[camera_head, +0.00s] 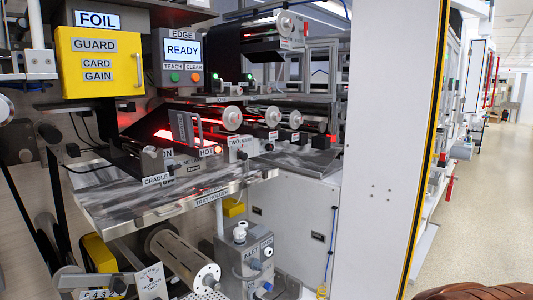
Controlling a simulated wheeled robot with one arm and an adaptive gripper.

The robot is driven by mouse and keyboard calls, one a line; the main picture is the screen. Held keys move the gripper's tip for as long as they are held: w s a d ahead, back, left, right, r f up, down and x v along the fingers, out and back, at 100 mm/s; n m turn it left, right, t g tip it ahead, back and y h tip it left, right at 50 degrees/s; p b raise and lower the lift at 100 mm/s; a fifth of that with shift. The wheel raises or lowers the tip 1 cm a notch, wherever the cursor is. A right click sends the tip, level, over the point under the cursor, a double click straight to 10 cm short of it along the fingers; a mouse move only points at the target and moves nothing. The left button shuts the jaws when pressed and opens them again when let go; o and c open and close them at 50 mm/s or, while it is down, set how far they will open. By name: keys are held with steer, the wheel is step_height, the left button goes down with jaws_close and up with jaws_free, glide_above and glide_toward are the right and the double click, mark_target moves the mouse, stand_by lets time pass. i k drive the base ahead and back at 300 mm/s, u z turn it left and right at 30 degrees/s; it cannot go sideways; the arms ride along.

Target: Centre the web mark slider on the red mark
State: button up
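I cannot pick out the web mark slider or the red mark for sure at this size. A small plate reading "TWO" and apparently "MARK" (240,142) sits at the right end of the splice deck, below a silver roller end (232,118). Red light (208,127) glows over the dark web path left of that roller. A grey upright block (183,130) stands in front of the glow and hides part of it. My gripper is not in view.
A steel tray (130,205) juts out below, with a cradle label (158,181). A yellow guard box (100,62) and an EDGE display reading READY (182,50) hang above. A white cabinet panel (375,150) stands right. Open aisle floor (490,200) lies beyond.

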mark_target(241, 155)
steer(key=u, duration=0.15)
steer(key=i, duration=0.75)
steer(key=u, duration=0.9)
steer(key=i, duration=0.5)
steer(key=u, duration=0.45)
